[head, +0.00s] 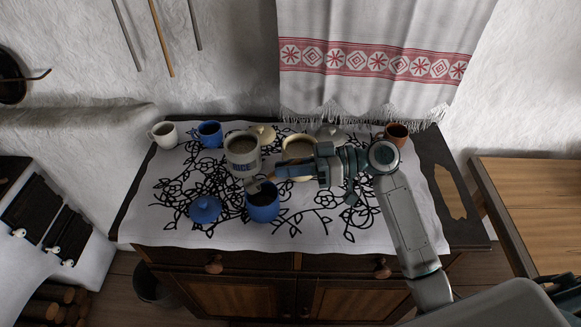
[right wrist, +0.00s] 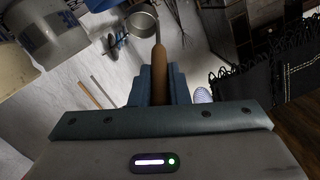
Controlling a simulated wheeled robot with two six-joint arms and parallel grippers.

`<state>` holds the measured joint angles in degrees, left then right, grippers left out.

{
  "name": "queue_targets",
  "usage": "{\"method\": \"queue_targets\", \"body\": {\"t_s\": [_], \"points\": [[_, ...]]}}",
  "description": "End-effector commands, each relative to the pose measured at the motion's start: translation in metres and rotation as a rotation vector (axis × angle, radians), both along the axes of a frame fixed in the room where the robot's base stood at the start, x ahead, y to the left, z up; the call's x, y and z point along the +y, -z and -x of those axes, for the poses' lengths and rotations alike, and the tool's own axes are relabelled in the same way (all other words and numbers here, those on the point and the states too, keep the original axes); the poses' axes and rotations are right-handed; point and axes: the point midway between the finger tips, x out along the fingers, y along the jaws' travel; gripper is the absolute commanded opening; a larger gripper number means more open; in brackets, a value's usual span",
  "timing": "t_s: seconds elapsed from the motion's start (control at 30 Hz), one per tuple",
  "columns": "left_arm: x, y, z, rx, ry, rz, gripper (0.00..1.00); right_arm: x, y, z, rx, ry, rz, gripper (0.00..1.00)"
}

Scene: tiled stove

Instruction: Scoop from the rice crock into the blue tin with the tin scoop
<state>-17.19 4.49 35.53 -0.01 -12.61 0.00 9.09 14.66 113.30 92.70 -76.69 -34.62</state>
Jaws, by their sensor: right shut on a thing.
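The rice crock (head: 243,159), cream with blue lettering, stands open near the middle of the cloth. The blue tin (head: 263,212) stands open in front of it, and its blue lid (head: 205,209) lies to its left. My right gripper (head: 285,172) is above and a little right of the tin, shut on the wooden handle (right wrist: 160,72) of the tin scoop. The scoop's metal cup (right wrist: 143,24) extends beyond the fingers, and its end shows by the tin's far rim in the head view (head: 256,186). I cannot tell what the cup holds. My left gripper is not in view.
A second open cream crock (head: 296,158) stands right of the rice crock. A white mug (head: 164,135), a blue mug (head: 209,134) and a brown mug (head: 398,132) stand along the back. The cloth's front left (head: 150,225) is clear.

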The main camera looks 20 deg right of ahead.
Motion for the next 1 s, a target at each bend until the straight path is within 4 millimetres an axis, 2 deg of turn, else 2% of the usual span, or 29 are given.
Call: {"method": "queue_targets", "body": {"t_s": [0.6, 1.0], "points": [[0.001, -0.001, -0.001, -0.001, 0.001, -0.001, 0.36, 0.000, -0.002, 0.000, -0.001, 0.000, 0.000, 0.00], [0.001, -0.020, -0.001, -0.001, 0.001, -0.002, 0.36, 0.000, -0.038, 0.000, -0.002, 0.000, 0.000, 0.00]]}}
